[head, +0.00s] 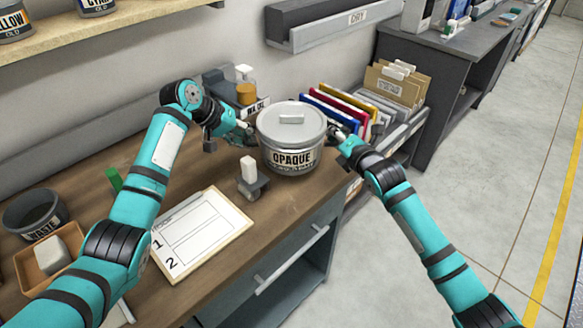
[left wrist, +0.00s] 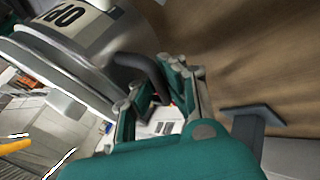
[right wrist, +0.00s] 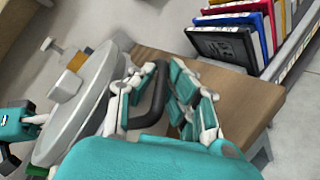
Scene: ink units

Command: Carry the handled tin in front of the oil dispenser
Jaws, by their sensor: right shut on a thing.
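The handled tin (head: 290,152) is a large grey pot with a lid and an "OPAQUE" label, upright at the bench's right end. Its left handle (left wrist: 150,72) lies between the spread fingers of my left gripper (left wrist: 165,90). My right gripper (right wrist: 155,105) is shut on the tin's other dark handle (right wrist: 158,85). An amber container with a white top (head: 247,92), seemingly the oil dispenser, stands behind the tin to the left, by a label ending in what looks like "OIL". The tin and my left gripper hide part of that area.
A small stand with a white block (head: 249,180) is left in front of the tin. A numbered sheet (head: 203,235), a waste pot (head: 34,212) and an orange tray (head: 28,278) lie further left. Upright folders (head: 345,108) stand right behind the tin. The bench's front edge is near.

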